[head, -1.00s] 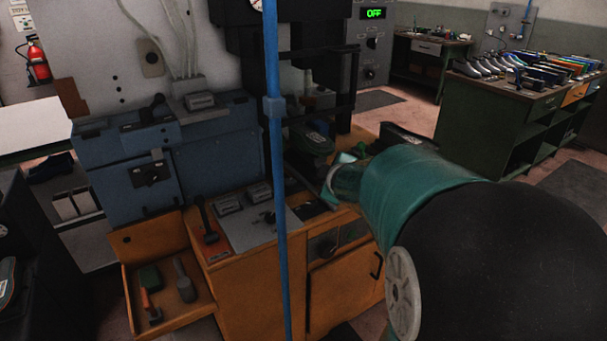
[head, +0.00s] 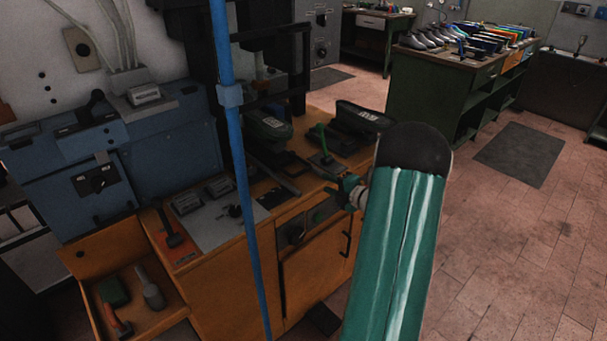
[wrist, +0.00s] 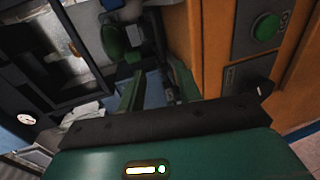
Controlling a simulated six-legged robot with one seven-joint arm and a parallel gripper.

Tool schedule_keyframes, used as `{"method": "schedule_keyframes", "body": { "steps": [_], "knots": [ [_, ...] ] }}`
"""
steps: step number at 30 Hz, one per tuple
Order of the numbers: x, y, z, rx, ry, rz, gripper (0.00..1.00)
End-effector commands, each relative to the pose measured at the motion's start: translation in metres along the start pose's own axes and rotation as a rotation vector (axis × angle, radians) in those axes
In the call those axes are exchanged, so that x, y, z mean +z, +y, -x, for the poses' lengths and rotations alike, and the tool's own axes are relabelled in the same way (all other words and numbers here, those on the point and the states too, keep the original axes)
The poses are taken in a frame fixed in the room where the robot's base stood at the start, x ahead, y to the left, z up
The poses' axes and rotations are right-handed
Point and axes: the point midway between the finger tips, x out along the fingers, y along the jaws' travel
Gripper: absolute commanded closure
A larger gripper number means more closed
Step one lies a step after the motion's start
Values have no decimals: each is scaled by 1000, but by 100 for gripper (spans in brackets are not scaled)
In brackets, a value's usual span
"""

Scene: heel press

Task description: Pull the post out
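I cannot tell for sure which thing is the post. A green-handled lever or clamp (head: 323,140) stands upright on the right part of the orange workbench (head: 215,290). My gripper (head: 347,190) is at the bench's right front edge, just in front of and below that lever, with a gap visible. In the wrist view, the two green fingers of my gripper (wrist: 157,82) are apart, and a dark rod (wrist: 168,88) shows near the right finger. I cannot tell how far beyond the fingers it is. A round green part (wrist: 114,42) lies farther off.
A blue upright pole (head: 240,165) with a collar crosses the foreground left of my arm. A blue cabinet (head: 75,170) and dark press frame (head: 300,60) stand behind the bench. A drawer (head: 135,300) with tools is open.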

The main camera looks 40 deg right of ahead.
Motion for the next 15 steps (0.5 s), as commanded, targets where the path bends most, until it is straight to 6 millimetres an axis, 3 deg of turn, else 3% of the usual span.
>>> {"method": "schedule_keyframes", "body": {
  "steps": [15],
  "knots": [
    [-2,0,-102,-1,1,-3,66]
  ]
}}
